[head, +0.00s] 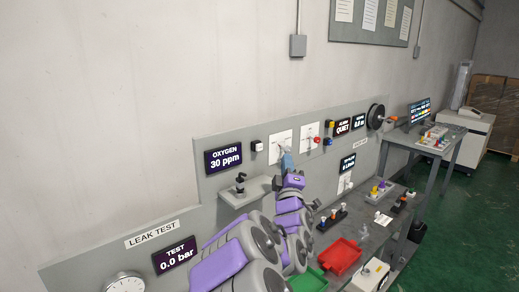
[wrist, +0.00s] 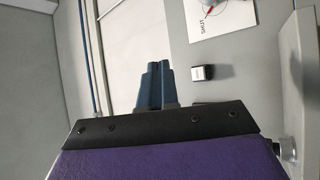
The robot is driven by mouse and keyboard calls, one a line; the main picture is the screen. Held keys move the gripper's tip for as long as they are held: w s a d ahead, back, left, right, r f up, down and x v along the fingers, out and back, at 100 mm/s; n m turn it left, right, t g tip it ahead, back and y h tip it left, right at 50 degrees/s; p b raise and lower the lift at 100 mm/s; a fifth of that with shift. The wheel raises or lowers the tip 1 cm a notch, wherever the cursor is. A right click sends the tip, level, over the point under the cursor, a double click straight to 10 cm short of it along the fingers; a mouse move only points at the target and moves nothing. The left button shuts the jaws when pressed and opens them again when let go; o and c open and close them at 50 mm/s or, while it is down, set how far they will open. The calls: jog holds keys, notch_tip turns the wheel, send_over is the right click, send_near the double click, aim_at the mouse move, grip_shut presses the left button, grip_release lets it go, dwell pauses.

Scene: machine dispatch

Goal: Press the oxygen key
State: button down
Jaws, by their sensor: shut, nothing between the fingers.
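The oxygen display (head: 223,158) reads 30 ppm on the grey wall panel in the head view. Just right of it is a small black key with a pale face (head: 257,146), which I take for the oxygen key. A similar small black-and-white key (wrist: 202,72) shows in the wrist view, right of my fingertips. My gripper (head: 285,158) is in front of the panel, right of and slightly below the key in the head view. In the wrist view my gripper (wrist: 157,68) has its blue fingers together, empty and apart from the key.
A white card with a dial (head: 281,146) is right of the key. A small shelf (head: 243,192) with a black fitting juts out below. The bench at right carries a red tray (head: 341,257), a green tray (head: 308,281) and several small fittings.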

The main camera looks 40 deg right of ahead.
aim_at(259, 147)
jog(key=w, duration=0.8)
jog(key=shift+w+a, duration=0.3)
jog(key=shift+w+b, duration=0.1)
jog(key=shift+b, duration=0.2)
dwell(1.6)
jog(key=shift+w+a+r, duration=0.1)
jog(key=shift+w, duration=0.15)
jog(key=shift+w, duration=0.5)
dwell(0.8)
jog(key=shift+s, duration=0.95)
jog(key=shift+s, duration=0.1)
